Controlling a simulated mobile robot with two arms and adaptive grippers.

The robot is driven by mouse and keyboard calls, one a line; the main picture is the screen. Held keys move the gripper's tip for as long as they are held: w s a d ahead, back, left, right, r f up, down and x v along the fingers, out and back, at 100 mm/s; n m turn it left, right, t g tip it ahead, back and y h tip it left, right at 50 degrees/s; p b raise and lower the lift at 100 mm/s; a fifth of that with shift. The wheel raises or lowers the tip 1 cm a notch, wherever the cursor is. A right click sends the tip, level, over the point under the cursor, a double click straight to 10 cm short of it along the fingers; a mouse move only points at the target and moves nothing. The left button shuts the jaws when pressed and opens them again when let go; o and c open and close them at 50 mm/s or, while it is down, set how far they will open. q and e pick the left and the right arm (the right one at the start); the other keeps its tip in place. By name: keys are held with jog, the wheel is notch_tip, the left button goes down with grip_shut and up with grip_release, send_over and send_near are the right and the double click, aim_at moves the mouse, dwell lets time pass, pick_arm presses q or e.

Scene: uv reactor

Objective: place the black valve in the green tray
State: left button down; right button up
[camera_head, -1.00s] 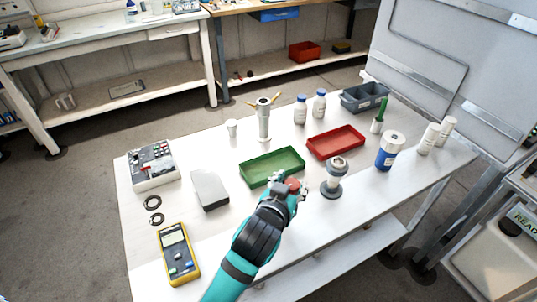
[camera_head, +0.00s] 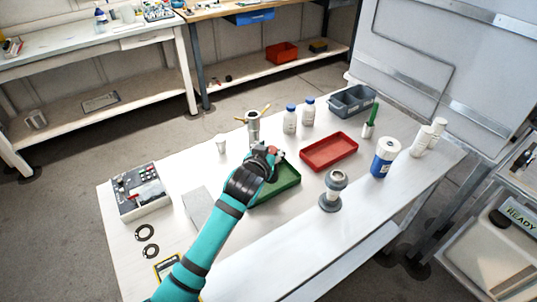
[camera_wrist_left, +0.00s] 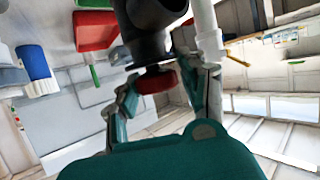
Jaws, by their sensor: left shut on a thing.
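The green tray (camera_head: 282,189) lies on the white table and is partly hidden by my left arm. My left gripper (camera_head: 271,154) is over its far left part in the head view. It is shut on the black valve, whose dark body (camera_wrist_left: 152,20) and red knob (camera_wrist_left: 157,80) fill the upper middle of the wrist view, between the fingers. In the head view only a bit of red shows at the gripper. A sliver of green tray shows at the top of the wrist view (camera_wrist_left: 95,3). My right gripper is not in view.
A metal stand with brass handles (camera_head: 253,124) is just behind the gripper. The red tray (camera_head: 329,152) is to the right, with a grey flanged fitting (camera_head: 333,188) in front of it. White bottles (camera_head: 290,119) stand behind. A control box (camera_head: 140,191) is at the left.

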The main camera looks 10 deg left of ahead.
pick_arm(q)
jog(key=shift+w+a, duration=0.2)
jog(key=shift+w, duration=0.25)
jog(key=shift+w+f, duration=0.1)
jog(key=shift+f+p, duration=0.4)
jog(key=shift+f, duration=1.35)
jog(key=c, duration=0.7)
grip_release()
jog(key=shift+r, duration=0.1)
jog(key=b+v, duration=0.1)
jog(key=v, duration=1.1)
